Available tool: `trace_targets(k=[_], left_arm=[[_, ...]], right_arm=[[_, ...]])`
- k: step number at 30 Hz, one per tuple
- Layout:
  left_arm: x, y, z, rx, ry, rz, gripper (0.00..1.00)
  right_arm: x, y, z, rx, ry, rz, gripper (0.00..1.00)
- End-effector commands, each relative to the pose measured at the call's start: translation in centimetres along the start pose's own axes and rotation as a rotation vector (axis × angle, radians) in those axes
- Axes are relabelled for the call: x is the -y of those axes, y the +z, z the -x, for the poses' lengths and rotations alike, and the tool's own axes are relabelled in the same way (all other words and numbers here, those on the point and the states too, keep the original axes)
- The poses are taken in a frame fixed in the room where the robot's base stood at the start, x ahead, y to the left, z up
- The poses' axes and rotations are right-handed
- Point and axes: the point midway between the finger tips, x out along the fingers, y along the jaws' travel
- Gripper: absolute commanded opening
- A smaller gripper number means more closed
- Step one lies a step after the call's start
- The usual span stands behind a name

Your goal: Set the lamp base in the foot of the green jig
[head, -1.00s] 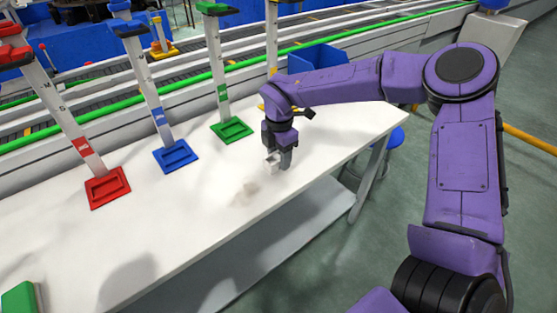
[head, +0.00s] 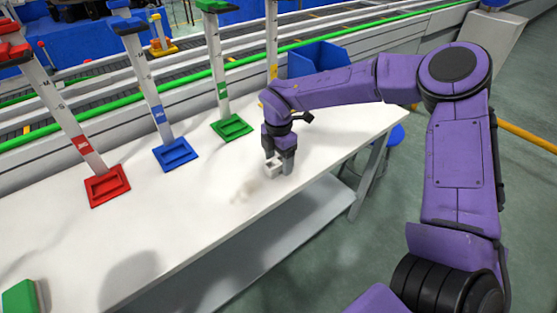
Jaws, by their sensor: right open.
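The green jig (head: 219,75) stands on the white table, with a flat green foot (head: 232,127) that has a recess in its top. I see nothing set in that foot. My right gripper (head: 281,171) points down near the table's right part, in front of and to the right of the green foot. It is open. A small pale shape shows at its fingers; I cannot tell whether it is a finger or a separate part. No lamp base can be made out clearly. My left gripper is out of view.
A blue jig foot (head: 175,154) and a red jig foot (head: 107,186) stand to the left on the table (head: 190,222). A green block (head: 19,298) is at the lower left. A blue bin (head: 318,57) and conveyor lie behind. The table's middle is clear.

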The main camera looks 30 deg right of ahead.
Motion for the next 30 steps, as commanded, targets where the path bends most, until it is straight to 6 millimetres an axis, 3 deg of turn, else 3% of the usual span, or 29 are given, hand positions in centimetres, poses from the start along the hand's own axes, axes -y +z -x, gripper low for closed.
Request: trace_targets(k=[9, 13, 18, 30], left_arm=[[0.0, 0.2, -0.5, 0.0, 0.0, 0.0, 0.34], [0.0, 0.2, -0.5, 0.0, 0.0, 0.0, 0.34], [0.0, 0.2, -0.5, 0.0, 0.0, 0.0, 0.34], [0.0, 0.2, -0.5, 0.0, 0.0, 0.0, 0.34]], right_arm=[[-0.1, 0.0, 7.9, 0.0, 0.007, -0.002, 0.72], [-0.1, 0.0, 10.2, 0.0, 0.005, 0.0, 0.72], [0.0, 0.0, 11.3, 0.0, 0.002, 0.001, 0.72], [0.0, 0.0, 11.4, -0.001, 0.002, 0.0, 0.72]])
